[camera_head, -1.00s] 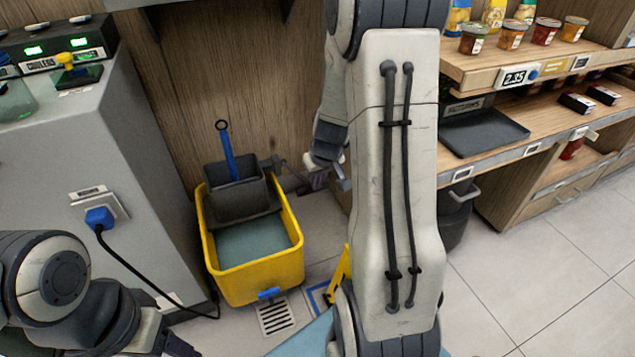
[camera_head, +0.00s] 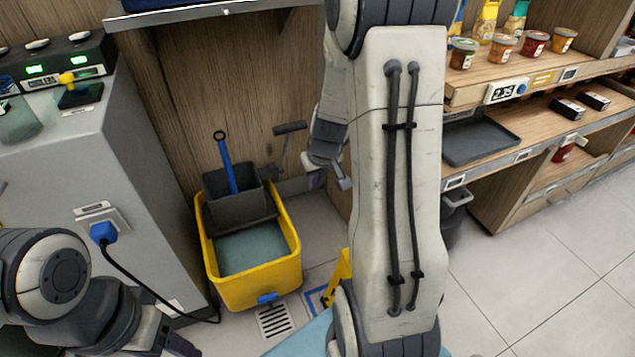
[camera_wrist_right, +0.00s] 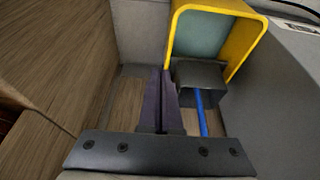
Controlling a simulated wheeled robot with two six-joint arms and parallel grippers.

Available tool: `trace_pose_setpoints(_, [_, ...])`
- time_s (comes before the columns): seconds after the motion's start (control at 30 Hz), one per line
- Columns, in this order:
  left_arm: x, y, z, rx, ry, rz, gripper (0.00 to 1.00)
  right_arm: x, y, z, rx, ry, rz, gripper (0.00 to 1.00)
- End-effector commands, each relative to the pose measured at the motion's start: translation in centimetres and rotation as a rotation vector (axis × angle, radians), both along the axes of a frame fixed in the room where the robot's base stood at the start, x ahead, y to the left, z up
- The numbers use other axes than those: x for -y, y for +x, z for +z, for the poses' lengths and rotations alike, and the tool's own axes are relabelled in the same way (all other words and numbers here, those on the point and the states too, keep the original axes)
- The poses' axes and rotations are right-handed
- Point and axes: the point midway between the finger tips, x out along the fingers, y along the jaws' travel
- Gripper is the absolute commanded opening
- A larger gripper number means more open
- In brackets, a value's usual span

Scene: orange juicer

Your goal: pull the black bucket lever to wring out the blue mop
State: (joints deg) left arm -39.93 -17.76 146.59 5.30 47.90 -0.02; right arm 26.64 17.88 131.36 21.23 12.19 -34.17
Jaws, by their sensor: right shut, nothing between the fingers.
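The yellow mop bucket (camera_head: 256,287) stands on the floor, with a dark grey wringer (camera_head: 240,208) at its back. The blue mop handle (camera_head: 226,165) rises tilted from the wringer; the mop head is hidden. The black lever (camera_head: 290,128) stands up at the wringer's right side, its grip apart from my right gripper. My right gripper (camera_head: 316,179) is right of the lever, small and partly hidden by my arm. In the right wrist view its fingers (camera_wrist_right: 162,75) are shut and empty beside the wringer (camera_wrist_right: 199,82). My left gripper (camera_head: 182,346) is at the bottom left, mostly cut off.
A grey cabinet (camera_head: 60,180) with a plugged-in black cable stands left of the bucket. A wooden wall (camera_head: 180,90) is behind it. Shelves (camera_head: 520,125) with jars and a black tray are at the right. A yellow floor sign (camera_head: 338,278) is partly hidden by my arm.

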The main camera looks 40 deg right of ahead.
Motion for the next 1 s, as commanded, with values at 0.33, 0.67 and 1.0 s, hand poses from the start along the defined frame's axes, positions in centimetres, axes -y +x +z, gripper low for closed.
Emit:
trace_pose_setpoints(0.33, [0.0, -0.1, 2.1, -0.002, 0.001, 0.000, 0.60, -1.0, -5.2, 5.4, 0.005, -0.002, -0.003, 0.00])
trace_pose_setpoints(0.67, [0.0, 0.0, 2.4, -0.002, 0.001, 0.000, 0.60, -1.3, -6.3, 6.3, 0.003, -0.001, -0.003, 0.00])
trace_pose_setpoints(1.0, [0.0, 0.0, 2.4, -0.002, 0.001, 0.000, 0.60, -1.3, -6.2, 6.3, 0.004, -0.002, -0.003, 0.00])
